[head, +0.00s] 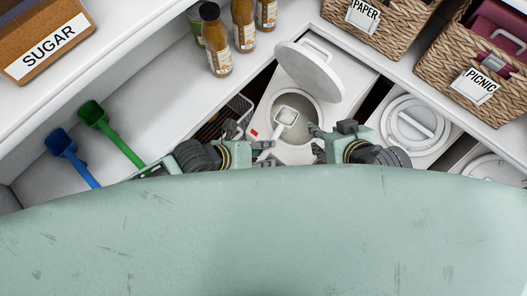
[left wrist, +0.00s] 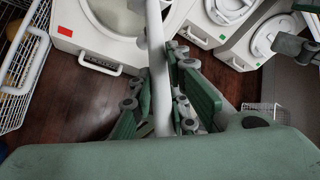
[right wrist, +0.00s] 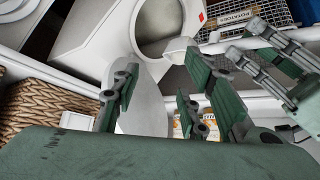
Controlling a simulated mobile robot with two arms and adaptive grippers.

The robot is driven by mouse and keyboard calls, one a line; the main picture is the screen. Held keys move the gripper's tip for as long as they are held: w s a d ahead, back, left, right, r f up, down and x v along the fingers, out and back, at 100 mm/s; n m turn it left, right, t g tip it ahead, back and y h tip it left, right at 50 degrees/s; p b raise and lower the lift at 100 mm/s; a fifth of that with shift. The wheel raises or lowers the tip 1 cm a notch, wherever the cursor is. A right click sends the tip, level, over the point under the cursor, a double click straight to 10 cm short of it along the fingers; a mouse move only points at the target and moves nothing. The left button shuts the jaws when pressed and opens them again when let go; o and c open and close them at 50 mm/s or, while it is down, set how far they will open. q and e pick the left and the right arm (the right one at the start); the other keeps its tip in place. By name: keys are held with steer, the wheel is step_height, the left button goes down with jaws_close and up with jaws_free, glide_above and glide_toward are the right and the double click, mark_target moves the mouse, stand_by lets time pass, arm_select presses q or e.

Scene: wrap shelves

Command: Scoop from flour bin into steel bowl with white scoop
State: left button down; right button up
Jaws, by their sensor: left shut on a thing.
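The white flour bin (head: 268,115) stands open in the head view, with its round lid (head: 310,70) raised behind the opening. My left gripper (head: 264,147) is shut on the handle of the white scoop (head: 286,115). The scoop's head is over the bin's opening; I cannot tell how deep it is or whether it holds flour. The handle (left wrist: 158,70) runs between the fingers in the left wrist view. My right gripper (head: 318,143) is at the bin's right side, its fingers apart (right wrist: 155,105), with the lid (right wrist: 148,112) behind them. The steel bowl is not visible.
A closed white bin (head: 415,122) stands right of the open one. Green (head: 110,132) and blue (head: 70,157) scoops lie at the left. Bottles (head: 243,25), a sugar box (head: 40,40) and wicker baskets (head: 375,25) line the shelves. A wire basket (left wrist: 20,70) shows in the left wrist view.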

arm_select(q)
steer(key=shift+r+t+b, duration=0.1)
steer(key=shift+t+b, duration=0.2)
steer(key=shift+r+h, duration=0.1)
steer(key=shift+h, duration=0.3)
steer(key=shift+r+m+t+b, duration=0.2)
steer(key=shift+m+t+b, duration=0.1)
steer(key=shift+t+b, duration=0.3)
steer(key=shift+r+h, duration=0.1)
steer(key=shift+h, duration=0.3)
arm_select(e)
steer(key=w+a+r+t+y, duration=0.1)
steer(key=w+a+r+t, duration=0.2)
steer(key=w+r+t, duration=0.2)
step_height(320, 180, up, 3)
steer(key=w, duration=0.2)
steer(key=shift+w+t+y, duration=0.3)
steer(key=shift+w, duration=0.1)
arm_select(q)
steer(key=shift+w+r, duration=0.1)
arm_select(e)
steer(key=shift+f, duration=0.15)
